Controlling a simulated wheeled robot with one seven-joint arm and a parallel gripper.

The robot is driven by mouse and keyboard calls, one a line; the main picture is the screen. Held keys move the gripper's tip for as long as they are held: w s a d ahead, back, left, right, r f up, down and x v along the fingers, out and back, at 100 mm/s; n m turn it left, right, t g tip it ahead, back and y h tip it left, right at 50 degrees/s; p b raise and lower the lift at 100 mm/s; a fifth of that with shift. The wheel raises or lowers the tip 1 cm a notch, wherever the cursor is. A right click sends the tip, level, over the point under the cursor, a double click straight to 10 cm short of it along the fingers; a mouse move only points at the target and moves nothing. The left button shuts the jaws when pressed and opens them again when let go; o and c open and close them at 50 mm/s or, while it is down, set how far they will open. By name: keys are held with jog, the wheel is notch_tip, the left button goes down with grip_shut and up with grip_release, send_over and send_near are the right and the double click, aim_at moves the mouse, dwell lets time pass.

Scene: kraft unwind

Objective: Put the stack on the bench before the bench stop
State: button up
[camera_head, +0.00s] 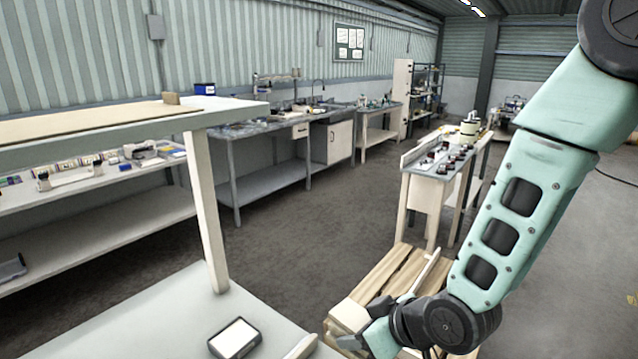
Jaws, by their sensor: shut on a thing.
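My gripper (362,338) is low in the picture, right of centre, and points left. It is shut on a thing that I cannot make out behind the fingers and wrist. I cannot tell a stack clearly apart here. A wooden slatted piece (385,277) shows just behind my gripper, partly hidden by it; whether they touch is unclear. The bench (225,112) stands at the left with a tan sheet or board (90,121) on its top. A small brown block (171,98), perhaps the bench stop, sits at the far edge of that top.
A pale lower surface (170,315) holds a dark-framed device with a white face (234,338). A bench leg (206,210) rises from it. A small table with dark round items (440,165) stands beyond my arm. Workbenches line the wall. The middle floor (310,225) is clear.

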jog(key=w+d+f+m+t+h+b, duration=0.1)
jog(key=d+f+m+h, duration=0.1)
jog(key=d, duration=0.6)
jog(key=w+d+f+m+t+h+b, duration=0.1)
jog(key=d+f+m, duration=0.3)
jog(key=d, duration=0.4)
jog(key=w+d+f+m+h+b, duration=0.1)
jog(key=w+d+f+m+h, duration=0.1)
jog(key=d+f, duration=0.3)
jog(key=w+d+h, duration=0.1)
jog(key=d, duration=0.3)
jog(key=shift+w+m+t, duration=0.25)
jog(key=shift+m+t, duration=0.15)
